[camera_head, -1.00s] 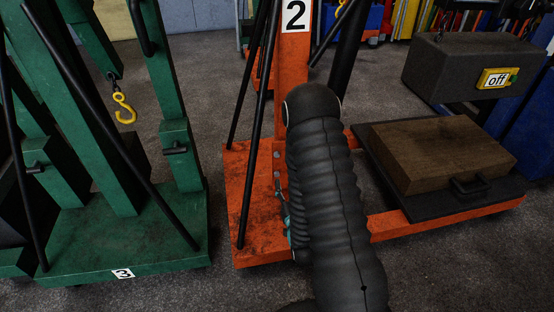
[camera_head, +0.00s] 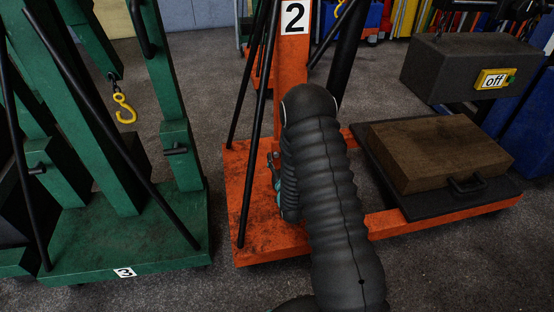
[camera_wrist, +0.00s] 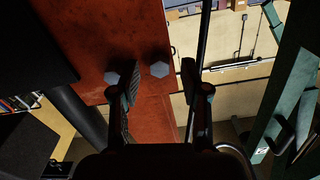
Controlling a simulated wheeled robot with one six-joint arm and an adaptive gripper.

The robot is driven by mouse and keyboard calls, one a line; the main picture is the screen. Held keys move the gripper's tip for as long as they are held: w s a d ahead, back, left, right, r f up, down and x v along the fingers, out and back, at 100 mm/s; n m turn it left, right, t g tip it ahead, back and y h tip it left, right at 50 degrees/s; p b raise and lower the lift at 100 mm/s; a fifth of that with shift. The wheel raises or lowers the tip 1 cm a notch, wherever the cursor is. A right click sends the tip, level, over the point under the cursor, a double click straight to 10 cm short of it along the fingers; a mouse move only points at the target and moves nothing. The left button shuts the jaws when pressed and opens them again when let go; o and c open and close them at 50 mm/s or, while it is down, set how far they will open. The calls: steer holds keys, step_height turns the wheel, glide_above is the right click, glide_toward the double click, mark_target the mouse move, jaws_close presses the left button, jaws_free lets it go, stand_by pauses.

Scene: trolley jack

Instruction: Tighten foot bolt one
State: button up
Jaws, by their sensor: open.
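The orange crane post (camera_head: 292,62), marked 2, stands on an orange base (camera_head: 238,200). In the wrist view the orange metal (camera_wrist: 112,30) carries two grey hexagonal bolt heads: a left one (camera_wrist: 111,77) and a right one (camera_wrist: 159,69). I cannot tell which is foot bolt one. My gripper (camera_wrist: 159,82) is open. In the picture the right bolt head lies between its fingertips, and the left one lies just outside the left finger. Contact cannot be judged. In the head view my dark ribbed arm hides most of the gripper and the post's foot.
Black braces (camera_head: 257,125) slope down to the orange base. A green crane (camera_head: 125,235) marked 3 stands at the left. At the right, a wooden block (camera_head: 440,150) rests on a black platform, below a dark hanging block (camera_head: 455,70) with an "off" sign. Grey floor lies between the cranes.

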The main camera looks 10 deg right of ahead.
jaws_close()
steer(key=shift+a, duration=0.15)
steer(key=shift+b, duration=0.4)
